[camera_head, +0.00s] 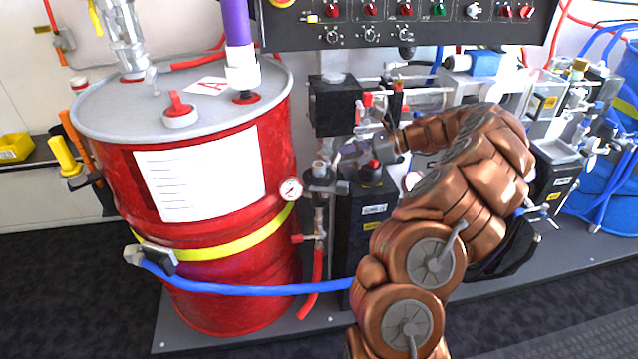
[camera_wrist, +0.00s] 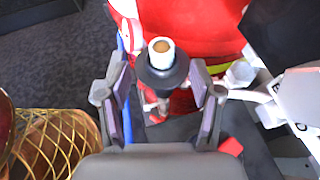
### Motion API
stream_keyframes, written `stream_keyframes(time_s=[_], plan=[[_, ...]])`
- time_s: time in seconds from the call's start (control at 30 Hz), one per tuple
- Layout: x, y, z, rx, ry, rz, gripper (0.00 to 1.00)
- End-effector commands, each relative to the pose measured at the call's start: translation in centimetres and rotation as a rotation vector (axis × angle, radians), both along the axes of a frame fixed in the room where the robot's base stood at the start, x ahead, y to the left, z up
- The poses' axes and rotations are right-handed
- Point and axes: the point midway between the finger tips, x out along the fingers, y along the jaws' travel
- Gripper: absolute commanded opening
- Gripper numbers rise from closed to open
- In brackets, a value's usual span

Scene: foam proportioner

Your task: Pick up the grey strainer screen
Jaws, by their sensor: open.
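A short pale grey cylinder with a brownish top, which looks like the strainer screen (camera_wrist: 162,48), stands upright in a dark round collar (camera_wrist: 163,75) in the wrist view. In the head view the same pale cylinder (camera_head: 320,168) shows atop the pipe fitting beside the red drum. My gripper (camera_wrist: 160,92) is open, with one finger on each side of the dark collar. I cannot tell whether either finger touches it. In the head view my gripper (camera_head: 362,152) is just right of the fitting, partly hidden among the pump parts.
The red drum (camera_head: 205,260) stands close on the left, with a pressure gauge (camera_head: 291,190) between it and the fitting. A black pump block (camera_head: 335,103) is above the fitting. A dark cabinet (camera_head: 365,235) stands right of it. A blue hose (camera_head: 240,290) crosses in front.

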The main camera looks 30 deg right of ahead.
Motion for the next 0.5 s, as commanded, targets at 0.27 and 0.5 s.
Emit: stream_keyframes(time_s=[0.27,0.5], plan=[[1.4,1.7,-1.0,0.0,0.001,0.0,0.64],[2.6,3.1,-2.1,0.002,0.001,0.004,0.64]])
